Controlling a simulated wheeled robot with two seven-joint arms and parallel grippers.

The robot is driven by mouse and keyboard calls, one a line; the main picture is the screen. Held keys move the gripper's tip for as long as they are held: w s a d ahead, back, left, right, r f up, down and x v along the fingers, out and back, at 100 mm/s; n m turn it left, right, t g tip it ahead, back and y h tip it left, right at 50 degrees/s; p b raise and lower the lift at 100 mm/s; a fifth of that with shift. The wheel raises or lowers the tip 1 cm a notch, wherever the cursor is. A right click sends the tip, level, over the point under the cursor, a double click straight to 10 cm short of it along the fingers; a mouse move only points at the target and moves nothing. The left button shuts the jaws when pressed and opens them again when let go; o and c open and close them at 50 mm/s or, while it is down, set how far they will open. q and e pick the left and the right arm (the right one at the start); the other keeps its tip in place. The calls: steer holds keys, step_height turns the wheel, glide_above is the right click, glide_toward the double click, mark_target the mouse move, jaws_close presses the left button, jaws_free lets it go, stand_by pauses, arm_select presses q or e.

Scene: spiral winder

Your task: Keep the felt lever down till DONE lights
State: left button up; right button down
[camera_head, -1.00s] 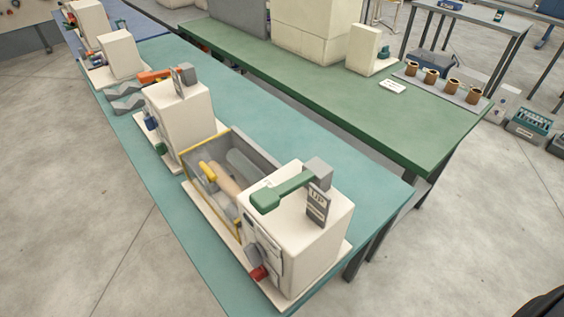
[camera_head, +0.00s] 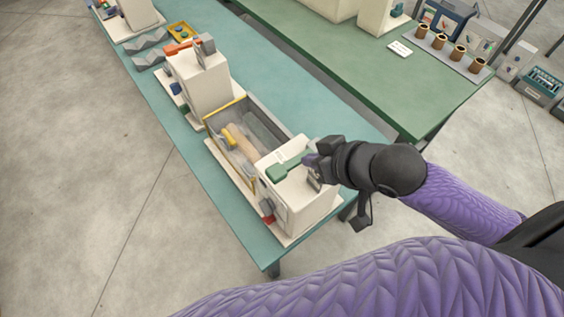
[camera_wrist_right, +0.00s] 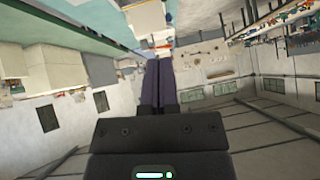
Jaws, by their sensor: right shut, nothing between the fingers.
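A cream winder machine (camera_head: 305,205) stands at the near end of the teal bench. A green lever (camera_head: 287,168) lies across its top; I cannot tell how far down it is. My right gripper (camera_head: 312,161) is at the grey block end of the lever, with its fingers shut and empty. I cannot tell whether it touches the lever. The shut fingers also show in the right wrist view (camera_wrist_right: 159,64). The gripper partly hides the label plate (camera_head: 315,181). A red part (camera_head: 267,209) shows on the machine's front. No lit DONE lamp is readable. My left gripper is not in view.
A second cream machine (camera_head: 202,85) with an orange lever (camera_head: 181,47) is farther along the bench. A green table (camera_head: 335,55) runs behind. Bare floor lies at left.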

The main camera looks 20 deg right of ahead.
steer(key=b, duration=0.1)
glide_above(274, 166)
steer(key=s+d, duration=0.2)
steer(key=f, duration=0.7)
steer(key=shift+a+f, duration=0.25)
steer(key=shift+f, duration=0.05)
step_height(274, 166, down, 2)
steer(key=shift+s+a+f, duration=0.1)
steer(key=shift+a+f, duration=0.05)
steer(key=shift+f, duration=0.05)
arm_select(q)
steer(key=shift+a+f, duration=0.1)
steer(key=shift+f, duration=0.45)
arm_select(e)
steer(key=shift+f, duration=0.5)
